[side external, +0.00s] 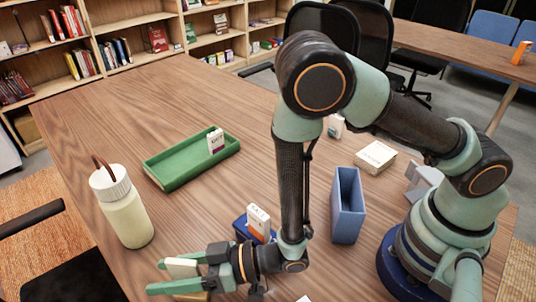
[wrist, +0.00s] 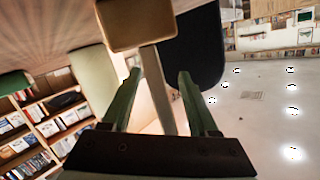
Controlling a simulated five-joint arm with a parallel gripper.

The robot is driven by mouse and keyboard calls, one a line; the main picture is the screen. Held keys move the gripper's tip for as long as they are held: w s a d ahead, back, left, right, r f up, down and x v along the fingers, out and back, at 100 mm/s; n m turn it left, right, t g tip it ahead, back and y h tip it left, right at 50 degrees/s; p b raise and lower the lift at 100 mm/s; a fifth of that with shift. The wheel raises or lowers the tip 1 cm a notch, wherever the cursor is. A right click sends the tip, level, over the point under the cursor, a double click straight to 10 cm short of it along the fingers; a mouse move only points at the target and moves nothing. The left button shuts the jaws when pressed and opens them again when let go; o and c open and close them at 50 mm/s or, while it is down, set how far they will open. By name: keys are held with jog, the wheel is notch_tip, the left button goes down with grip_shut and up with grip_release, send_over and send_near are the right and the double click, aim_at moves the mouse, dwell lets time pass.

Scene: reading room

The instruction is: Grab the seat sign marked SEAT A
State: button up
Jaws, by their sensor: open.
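My gripper (side external: 157,277) is low at the front left of the table, its green fingers apart. A cream upright sign plate (side external: 182,268) stands between the fingers. In the wrist view it shows nearly edge-on as a thin strip (wrist: 162,88) between my open gripper's fingers (wrist: 160,74), with gaps on both sides. Its wooden base (wrist: 135,26) lies beyond the fingertips. Its lettering cannot be read. Another white sign with an orange band (side external: 258,219) stands in a dark blue base. A third, white and purple sign (side external: 216,141) stands at the green tray; their letters are too small to be sure.
A cream bottle (side external: 125,212) stands left of my gripper. The green tray (side external: 172,176) lies behind. A blue open box (side external: 348,205) and a white box (side external: 375,157) stand at right. Black chairs (side external: 60,270) edge the table. The table's left back is clear.

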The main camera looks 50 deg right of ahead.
grip_shut()
dwell(1.4)
